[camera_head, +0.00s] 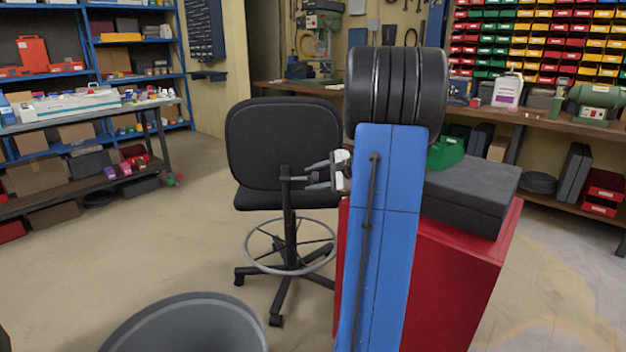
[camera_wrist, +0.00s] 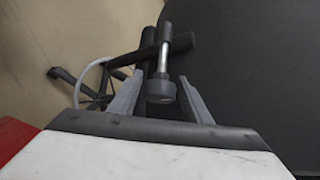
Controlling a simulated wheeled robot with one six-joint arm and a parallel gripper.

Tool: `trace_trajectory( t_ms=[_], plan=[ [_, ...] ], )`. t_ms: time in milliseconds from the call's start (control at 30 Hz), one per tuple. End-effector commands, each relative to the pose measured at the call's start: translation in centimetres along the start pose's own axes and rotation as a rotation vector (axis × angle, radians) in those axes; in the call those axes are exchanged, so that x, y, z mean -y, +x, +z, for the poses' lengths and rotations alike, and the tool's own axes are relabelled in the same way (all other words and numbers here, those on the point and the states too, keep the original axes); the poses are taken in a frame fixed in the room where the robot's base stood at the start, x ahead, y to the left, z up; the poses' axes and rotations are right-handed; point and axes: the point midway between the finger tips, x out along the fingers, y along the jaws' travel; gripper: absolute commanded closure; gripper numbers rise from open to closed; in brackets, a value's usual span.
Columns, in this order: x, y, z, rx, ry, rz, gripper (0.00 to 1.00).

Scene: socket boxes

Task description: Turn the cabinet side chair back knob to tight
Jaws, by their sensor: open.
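The black chair (camera_head: 283,140) stands left of the red cabinet (camera_head: 465,262), its back upright. The chair back knob (camera_wrist: 161,91) is a short dark cylinder on a metal stem, sticking out from the chair's upright post. My gripper (camera_head: 309,175) is at the rear of the chair back, pointing left at the post. In the wrist view my gripper (camera_wrist: 161,78) is open, one finger on each side of the knob. Gaps show between the fingers and the knob, so it is not gripped. The knob is small in the head view, and its turn position cannot be read.
A grey bin (camera_head: 187,325) stands on the floor in front. A dark case (camera_head: 468,195) and a green box (camera_head: 446,152) rest on the red cabinet. Shelves (camera_head: 80,95) line the left, and a workbench (camera_head: 525,118) is at the back right. Floor is clear left of the chair.

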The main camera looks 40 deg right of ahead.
Motion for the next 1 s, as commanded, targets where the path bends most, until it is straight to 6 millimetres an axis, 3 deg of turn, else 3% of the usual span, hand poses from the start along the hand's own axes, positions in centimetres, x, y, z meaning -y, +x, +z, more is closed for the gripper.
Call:
trace_trajectory(
  t_ms=[233,367,1000],
  plan=[
    [0.00,0.06,0.00,0.000,0.000,0.000,0.56],
    [-0.01,0.06,0.01,0.000,0.000,0.000,0.86],
    [0.04,0.08,0.04,0.001,0.094,0.096,0.86]
  ],
)
